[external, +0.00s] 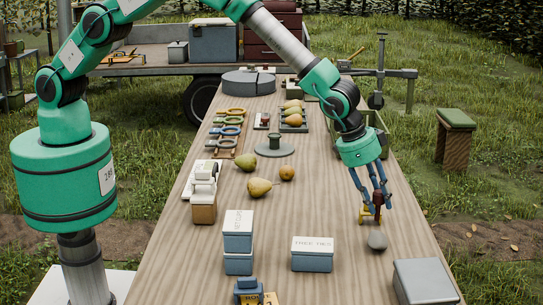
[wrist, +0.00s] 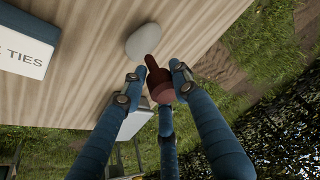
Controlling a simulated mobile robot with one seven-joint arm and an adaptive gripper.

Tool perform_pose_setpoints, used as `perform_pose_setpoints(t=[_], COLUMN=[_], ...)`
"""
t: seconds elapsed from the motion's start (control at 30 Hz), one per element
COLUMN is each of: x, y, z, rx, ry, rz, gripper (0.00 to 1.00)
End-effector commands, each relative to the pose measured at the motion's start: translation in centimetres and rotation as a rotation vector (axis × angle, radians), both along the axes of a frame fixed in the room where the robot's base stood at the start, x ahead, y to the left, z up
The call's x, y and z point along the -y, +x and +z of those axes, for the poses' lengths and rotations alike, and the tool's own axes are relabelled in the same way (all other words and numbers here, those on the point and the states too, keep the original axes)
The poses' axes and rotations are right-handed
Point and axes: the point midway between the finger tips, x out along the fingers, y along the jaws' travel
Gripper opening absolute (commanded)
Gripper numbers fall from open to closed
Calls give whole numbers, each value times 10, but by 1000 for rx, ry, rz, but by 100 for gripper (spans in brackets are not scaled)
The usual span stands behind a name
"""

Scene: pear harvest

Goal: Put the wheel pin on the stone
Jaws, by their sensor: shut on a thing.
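The wheel pin (wrist: 160,87) is dark red, with a rounded head and a narrower end. My gripper (wrist: 160,76) is shut on it, with blue fingers around the head. In the external view the pin (external: 377,198) hangs below my gripper (external: 374,194), its lower part visible between the fingers. The stone (external: 377,240) is grey and rounded and lies on the table near the right edge, just below the pin in the picture. In the wrist view the stone (wrist: 142,41) lies beyond the pin's narrow end. I cannot tell whether pin and stone touch.
A yellow object (external: 364,214) stands close behind the fingers. A grey-lidded box (external: 425,282) is at the front right, and a tie box (external: 312,254) is left of the stone. Pears (external: 259,187) and stacked boxes (external: 238,232) are farther left.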

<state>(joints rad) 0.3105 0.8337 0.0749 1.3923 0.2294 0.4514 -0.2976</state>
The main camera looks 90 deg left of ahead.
Motion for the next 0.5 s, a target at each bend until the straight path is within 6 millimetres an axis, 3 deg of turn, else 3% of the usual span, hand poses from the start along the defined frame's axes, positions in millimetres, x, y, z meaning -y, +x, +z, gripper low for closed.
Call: perform_pose_setpoints(t=[0.17, 0.5], x=[3, 3], y=[10, 11], z=[-1, 0], rx=[1, 1], ry=[-1, -1], rz=[0, 0], gripper=[2, 2])
